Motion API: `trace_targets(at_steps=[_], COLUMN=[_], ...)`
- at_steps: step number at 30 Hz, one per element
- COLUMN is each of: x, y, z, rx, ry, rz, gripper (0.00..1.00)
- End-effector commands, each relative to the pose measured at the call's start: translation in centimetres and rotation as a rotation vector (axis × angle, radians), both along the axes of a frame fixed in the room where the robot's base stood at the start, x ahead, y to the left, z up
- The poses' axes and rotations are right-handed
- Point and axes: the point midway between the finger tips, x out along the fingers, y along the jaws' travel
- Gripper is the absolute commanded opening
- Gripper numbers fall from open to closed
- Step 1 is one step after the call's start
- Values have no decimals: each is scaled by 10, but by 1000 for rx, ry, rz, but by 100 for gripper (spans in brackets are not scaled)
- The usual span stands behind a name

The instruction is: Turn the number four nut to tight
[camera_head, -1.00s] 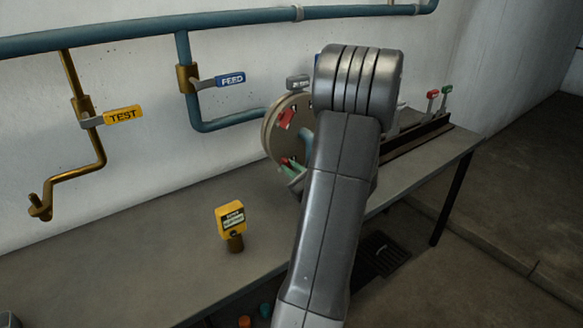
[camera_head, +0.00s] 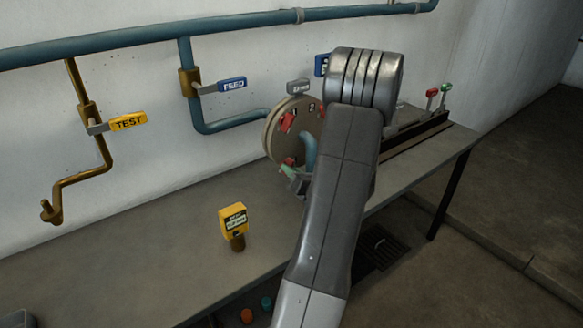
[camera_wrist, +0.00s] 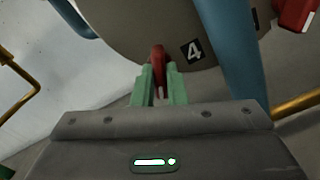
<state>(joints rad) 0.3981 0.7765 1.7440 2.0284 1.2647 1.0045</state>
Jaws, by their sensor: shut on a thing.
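The round flange plate (camera_head: 277,130) stands above the bench, with red nuts around its rim. In the wrist view the flange (camera_wrist: 130,25) fills the top, with the number 4 label (camera_wrist: 194,50) on its face. The number four nut (camera_wrist: 158,60) is red, just left of that label. My gripper (camera_wrist: 161,90) has green fingers shut on this nut at the flange's edge. In the head view my gripper (camera_head: 293,178) is partly hidden behind my arm, at the flange's lower part. The nut's far side and its tightness cannot be seen.
A blue pipe (camera_wrist: 232,70) runs close right of my gripper. Another red nut (camera_wrist: 295,14) is at upper right. The yellow tagged device (camera_head: 233,222) stands on the bench (camera_head: 150,245). The FEED lever (camera_head: 231,85) and TEST lever (camera_head: 128,121) are on wall pipes.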

Motion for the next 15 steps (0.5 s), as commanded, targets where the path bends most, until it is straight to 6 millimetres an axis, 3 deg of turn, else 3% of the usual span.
trace_targets(at_steps=[15], x=[0], y=[0], z=[-1], rx=[70], ry=[52], rz=[0], gripper=[0])
